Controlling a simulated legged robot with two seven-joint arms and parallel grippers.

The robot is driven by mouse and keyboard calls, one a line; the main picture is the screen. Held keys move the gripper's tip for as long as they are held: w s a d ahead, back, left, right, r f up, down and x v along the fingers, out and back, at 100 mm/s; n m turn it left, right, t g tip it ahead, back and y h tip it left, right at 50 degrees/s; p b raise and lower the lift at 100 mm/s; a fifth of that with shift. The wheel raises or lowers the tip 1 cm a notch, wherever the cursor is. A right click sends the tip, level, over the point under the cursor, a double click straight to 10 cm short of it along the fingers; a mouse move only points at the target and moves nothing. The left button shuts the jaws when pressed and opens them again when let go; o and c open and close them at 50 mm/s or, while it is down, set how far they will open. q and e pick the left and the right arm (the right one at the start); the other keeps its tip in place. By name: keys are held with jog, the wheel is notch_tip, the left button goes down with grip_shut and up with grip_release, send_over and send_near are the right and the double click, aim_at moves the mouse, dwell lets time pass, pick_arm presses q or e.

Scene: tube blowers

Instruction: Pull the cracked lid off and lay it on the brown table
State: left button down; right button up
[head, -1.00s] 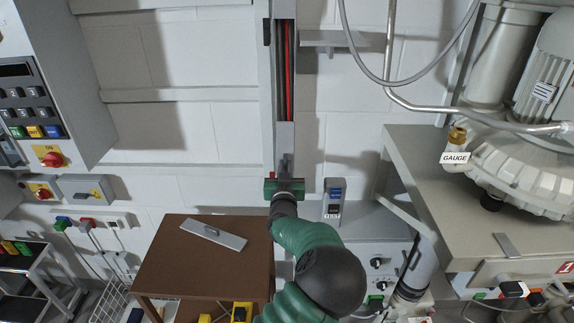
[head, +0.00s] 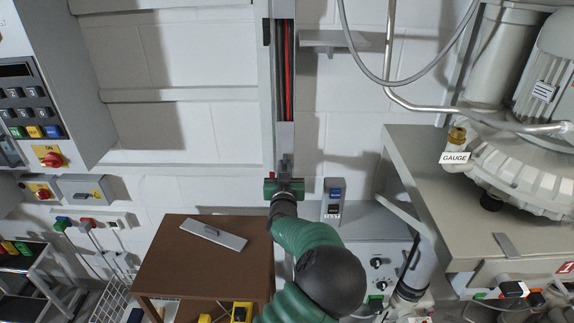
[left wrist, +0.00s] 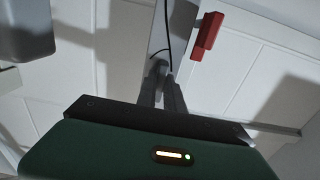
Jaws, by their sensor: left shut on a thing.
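A grey vertical duct (head: 284,70) runs down the wall. Its upper part is open, with red and black cables showing. A grey lid (head: 284,138) covers its lower part. My left gripper (head: 285,163), green and black, is at the lid's lower end. In the left wrist view its fingers (left wrist: 161,80) are closed around a small grey knob-like part on the lid; the contact is partly hidden. No crack is clear at this size. A flat grey plate with a small handle (head: 230,240) lies on the brown table (head: 180,270). My right gripper is out of view.
A small grey box with a blue top (head: 334,200) stands right of the gripper. A red part (left wrist: 207,35) shows beside the duct in the left wrist view. The table is bare around the plate.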

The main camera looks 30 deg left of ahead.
pick_arm(q)
jog(key=shift+s+a, duration=0.15)
jog(key=shift+a, duration=0.05)
jog(key=v, duration=0.6)
jog(key=shift+d+p, duration=0.15)
jog(key=shift+p, duration=0.25)
dwell(0.4)
